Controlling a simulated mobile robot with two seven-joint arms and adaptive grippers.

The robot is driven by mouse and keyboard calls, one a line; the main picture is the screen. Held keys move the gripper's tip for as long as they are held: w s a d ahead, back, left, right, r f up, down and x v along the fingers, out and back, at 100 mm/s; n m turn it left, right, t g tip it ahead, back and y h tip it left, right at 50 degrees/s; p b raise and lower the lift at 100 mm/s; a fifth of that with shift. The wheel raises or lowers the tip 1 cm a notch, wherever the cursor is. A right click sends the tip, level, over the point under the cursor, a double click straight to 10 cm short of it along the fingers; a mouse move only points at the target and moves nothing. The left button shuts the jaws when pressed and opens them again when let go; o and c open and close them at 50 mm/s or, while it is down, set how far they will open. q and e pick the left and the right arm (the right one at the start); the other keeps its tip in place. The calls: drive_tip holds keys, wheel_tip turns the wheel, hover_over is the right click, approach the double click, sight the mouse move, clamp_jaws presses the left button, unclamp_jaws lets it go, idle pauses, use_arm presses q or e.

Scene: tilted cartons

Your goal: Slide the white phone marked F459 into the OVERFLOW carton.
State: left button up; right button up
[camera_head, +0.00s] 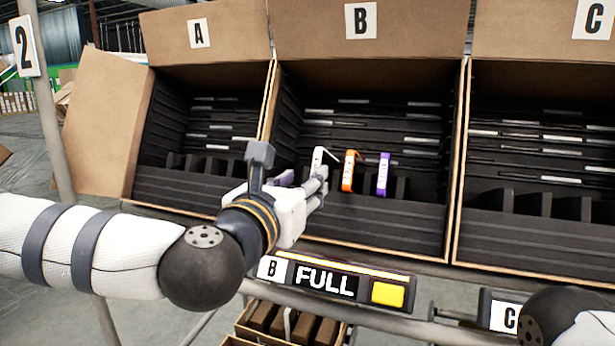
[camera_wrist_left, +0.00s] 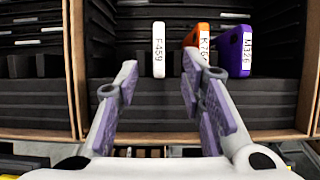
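The white phone marked F-459 (camera_head: 318,158) stands upright in a slot of carton B (camera_head: 455,160), at the left of a short row of phones. It also shows in the left wrist view (camera_wrist_left: 158,50), its label facing me. My left gripper (camera_head: 318,183) is in front of it; in the wrist view its fingers (camera_wrist_left: 159,72) are spread, with the phone between the tips in the picture. Contact is not visible and the gripper looks empty. My right gripper is out of view. No carton labelled OVERFLOW can be read.
An orange phone (camera_head: 348,170) and a purple phone (camera_head: 383,174) stand just right of the white one. Carton A (camera_head: 140,130) and carton C (camera_head: 540,245) flank carton B. A display below reads FULL (camera_head: 325,281), beside a yellow button (camera_head: 387,293). A lower carton (camera_head: 245,328) holds brown dividers.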

sight(315, 168)
use_arm(q)
drive_tip(key=x, duration=0.7)
drive_tip(key=shift+w+f, duration=0.1)
drive_tip(key=shift+f, duration=0.05)
drive_tip(key=shift+a, duration=0.1)
clamp_jaws()
drive_tip(key=c, duration=0.8)
unclamp_jaws()
clamp_jaws()
